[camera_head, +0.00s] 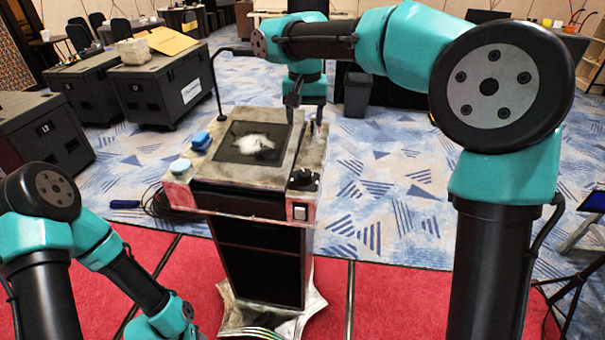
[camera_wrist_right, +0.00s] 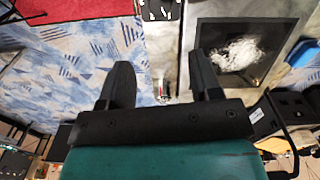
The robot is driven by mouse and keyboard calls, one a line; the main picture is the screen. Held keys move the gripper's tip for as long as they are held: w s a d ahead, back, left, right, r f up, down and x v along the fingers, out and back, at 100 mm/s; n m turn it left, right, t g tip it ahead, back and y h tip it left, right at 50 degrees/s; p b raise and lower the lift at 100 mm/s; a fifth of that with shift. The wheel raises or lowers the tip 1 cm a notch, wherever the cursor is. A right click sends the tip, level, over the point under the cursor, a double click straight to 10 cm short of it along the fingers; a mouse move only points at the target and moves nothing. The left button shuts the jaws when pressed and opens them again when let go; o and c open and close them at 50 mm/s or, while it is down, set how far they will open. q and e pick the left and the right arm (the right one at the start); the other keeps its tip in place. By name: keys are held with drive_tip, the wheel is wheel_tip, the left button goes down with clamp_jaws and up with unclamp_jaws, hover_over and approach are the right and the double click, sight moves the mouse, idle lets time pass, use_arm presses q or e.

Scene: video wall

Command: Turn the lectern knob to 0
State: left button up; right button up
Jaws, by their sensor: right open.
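The lectern (camera_head: 197,197) stands in front of me with a worn, tilted top. Its black knob (camera_head: 303,177) is on the right strip of the top, near the front edge. In the right wrist view a black dial plate with white marks (camera_wrist_right: 160,10) shows at the top edge, partly cut off; I cannot read the knob's setting. My right gripper (camera_head: 301,112) points down over the far part of that strip, behind the knob and apart from it. In the wrist view its two fingers (camera_wrist_right: 160,82) are spread with nothing held. My left gripper is out of view; only my left arm shows.
A dark panel (camera_head: 233,152) with a white smear fills the lectern top's middle. Blue items (camera_head: 201,141) and a pale round object (camera_head: 180,166) lie at its left. A white switch (camera_head: 299,212) is on the front. Black cases (camera_head: 160,88) stand behind left.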

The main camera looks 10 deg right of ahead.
sight(305, 172)
wheel_tip(305, 172, down, 18)
drive_tip(key=shift+r, duration=0.25)
idle(0.6)
drive_tip(key=shift+c, duration=0.4)
drive_tip(key=c, duration=0.6)
drive_tip(key=shift+o, duration=0.2)
drive_tip(key=shift+n, duration=0.4)
drive_tip(key=n, duration=1.1)
